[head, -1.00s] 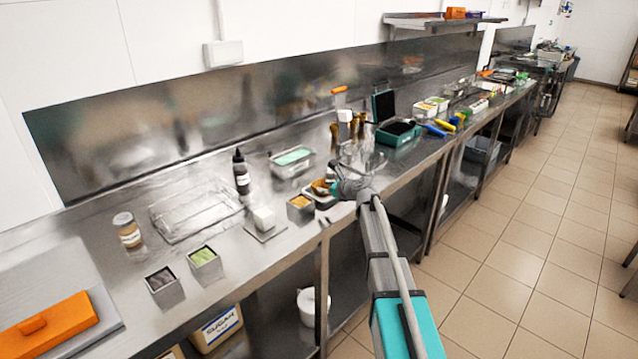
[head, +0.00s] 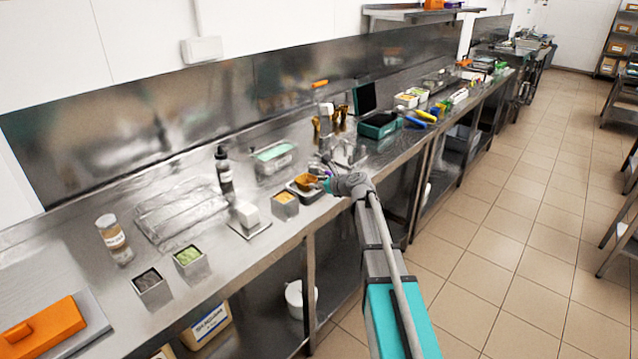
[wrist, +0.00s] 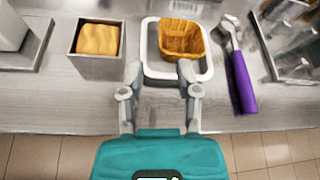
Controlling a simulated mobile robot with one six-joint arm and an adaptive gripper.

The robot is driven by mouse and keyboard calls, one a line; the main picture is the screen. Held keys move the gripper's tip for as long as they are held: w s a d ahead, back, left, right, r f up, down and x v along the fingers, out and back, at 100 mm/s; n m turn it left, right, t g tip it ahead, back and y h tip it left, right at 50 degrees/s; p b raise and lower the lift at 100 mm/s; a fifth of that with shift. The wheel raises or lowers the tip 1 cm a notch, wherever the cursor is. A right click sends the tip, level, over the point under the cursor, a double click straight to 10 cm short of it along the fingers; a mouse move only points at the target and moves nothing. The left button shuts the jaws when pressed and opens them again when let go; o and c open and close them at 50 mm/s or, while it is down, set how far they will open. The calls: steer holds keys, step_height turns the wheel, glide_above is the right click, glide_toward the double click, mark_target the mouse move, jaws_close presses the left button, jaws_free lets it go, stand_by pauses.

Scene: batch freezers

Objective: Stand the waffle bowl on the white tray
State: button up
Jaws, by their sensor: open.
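The waffle bowl (wrist: 182,40) is golden brown with a ribbed wall. In the wrist view it is over the dark middle of the white-rimmed tray (wrist: 151,70), towards its back right; I cannot tell whether it sits quite level. In the head view the bowl (head: 306,180) and the tray (head: 301,195) are near the counter's front edge, partly hidden by my gripper (head: 326,180). My gripper (wrist: 159,75) is open in the wrist view. Its two fingers are over the tray's front edge, on the near side of the bowl, with nothing between them.
A metal tub with yellow-brown contents (wrist: 98,45) stands just left of the tray. A purple-handled scoop (wrist: 240,82) lies close on the right, with clear containers (wrist: 295,40) beyond. A white block (head: 246,214) on a plate is farther left. The counter's front strip is bare.

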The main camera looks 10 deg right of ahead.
steer(key=s+a+f+n+g, duration=0.4)
steer(key=s+a+f+n, duration=0.1)
steer(key=s+n, duration=0.35)
steer(key=s+f+n+g+h, duration=0.3)
steer(key=s+n, duration=0.6)
steer(key=s, duration=0.4)
steer(key=s+f+n+g+h, duration=0.4)
steer(key=s+n, duration=0.5)
steer(key=s, duration=0.4)
steer(key=shift+s+d+g, duration=0.3)
steer(key=shift+g, duration=0.1)
steer(key=shift+n, duration=0.25)
